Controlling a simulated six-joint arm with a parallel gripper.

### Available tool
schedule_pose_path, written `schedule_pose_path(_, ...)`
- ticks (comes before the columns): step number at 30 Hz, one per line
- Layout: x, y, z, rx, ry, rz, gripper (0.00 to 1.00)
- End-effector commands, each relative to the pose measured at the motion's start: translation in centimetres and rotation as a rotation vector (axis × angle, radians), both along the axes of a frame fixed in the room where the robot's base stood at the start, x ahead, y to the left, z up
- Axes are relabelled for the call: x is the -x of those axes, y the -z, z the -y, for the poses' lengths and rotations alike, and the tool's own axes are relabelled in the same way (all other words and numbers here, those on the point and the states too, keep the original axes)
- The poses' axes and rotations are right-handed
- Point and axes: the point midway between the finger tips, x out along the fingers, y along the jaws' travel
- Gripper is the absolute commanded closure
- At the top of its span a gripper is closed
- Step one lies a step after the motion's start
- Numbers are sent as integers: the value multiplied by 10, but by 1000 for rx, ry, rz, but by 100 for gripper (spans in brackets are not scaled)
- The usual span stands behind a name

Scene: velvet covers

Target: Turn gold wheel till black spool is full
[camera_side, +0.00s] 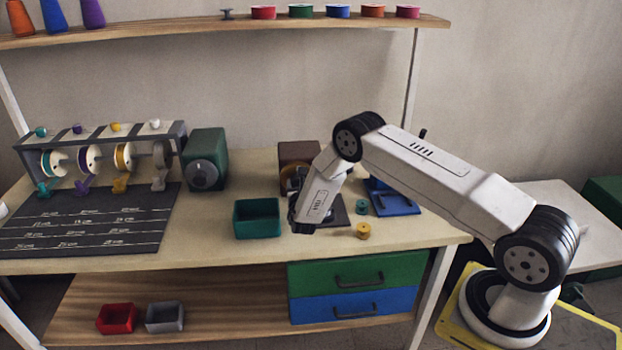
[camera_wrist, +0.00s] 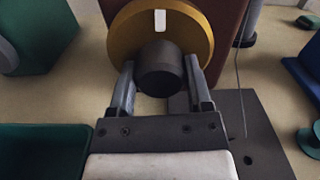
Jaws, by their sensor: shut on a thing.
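The gold wheel (camera_wrist: 199,28) fills the top middle of the wrist view, upright against a brown block (camera_wrist: 228,12). It has a white mark on its face, near the top. A dark round knob (camera_wrist: 158,72) stands out from the wheel's front. My gripper (camera_wrist: 160,68) is shut on this knob, one finger on each side. In the side view my gripper (camera_side: 296,205) is in front of the brown block (camera_side: 298,152), and my arm hides most of the wheel.
A teal bin (camera_side: 257,219) stands left of my gripper. A yellow spool (camera_side: 363,231) and a teal spool (camera_side: 361,207) lie to the right, near a blue stand (camera_side: 393,203). A thin line (camera_wrist: 240,85) hangs right of the wheel. A spool rack (camera_side: 100,150) stands at left.

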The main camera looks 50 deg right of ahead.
Motion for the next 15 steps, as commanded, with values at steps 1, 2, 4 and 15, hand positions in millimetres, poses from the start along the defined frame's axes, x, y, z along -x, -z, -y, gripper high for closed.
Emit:
schedule_pose_path(1,0,0,0,-15,1,15,95)
schedule_pose_path(2,0,0,0,-25,1,25,95)
schedule_pose_path(4,0,0,0,-54,1,54,95)
schedule_pose_path(15,1,0,0,-272,1,273,95)
